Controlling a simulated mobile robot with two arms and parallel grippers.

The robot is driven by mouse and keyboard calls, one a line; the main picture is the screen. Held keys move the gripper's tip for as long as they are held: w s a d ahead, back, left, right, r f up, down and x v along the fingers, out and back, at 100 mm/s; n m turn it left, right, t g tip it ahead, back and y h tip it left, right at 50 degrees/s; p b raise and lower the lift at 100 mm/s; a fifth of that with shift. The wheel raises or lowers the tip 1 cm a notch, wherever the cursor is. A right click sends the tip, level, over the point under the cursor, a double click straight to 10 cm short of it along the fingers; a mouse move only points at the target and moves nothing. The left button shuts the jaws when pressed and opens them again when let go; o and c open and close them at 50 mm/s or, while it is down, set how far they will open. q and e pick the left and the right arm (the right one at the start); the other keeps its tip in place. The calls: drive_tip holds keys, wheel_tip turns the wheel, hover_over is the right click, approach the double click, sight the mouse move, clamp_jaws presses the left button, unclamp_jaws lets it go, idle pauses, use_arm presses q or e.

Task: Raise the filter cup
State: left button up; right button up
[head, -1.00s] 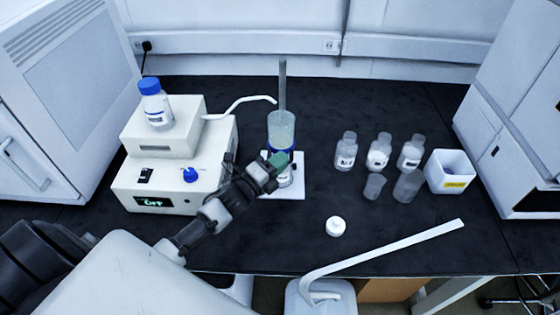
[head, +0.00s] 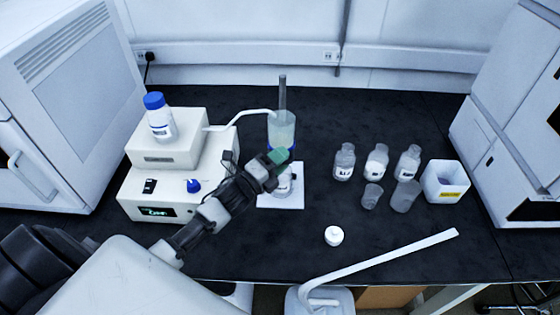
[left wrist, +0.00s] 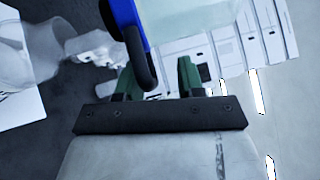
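The filter cup (head: 282,130) is a clear, upright cylinder with a blue collar at its lower end. My right gripper is not in view.
A white pump unit (head: 150,182) carries a blue-capped bottle (head: 159,118); its tube (head: 240,118) ends beside the cup's rim. Several small bottles and beakers and a white bin (head: 446,181) stand to the right. A white cap (head: 334,236) lies on the dark bench in front.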

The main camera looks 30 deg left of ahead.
use_arm(q)
drive_tip(key=shift+f, duration=0.2)
drive_tip(key=shift+s+f, duration=0.1)
drive_tip(key=b+v, duration=0.2)
drive_tip(key=v, duration=0.8)
drive_tip(key=shift+s+b, duration=0.3)
drive_tip(key=shift+b, duration=0.1)
drive_tip(key=shift+a, duration=0.1)
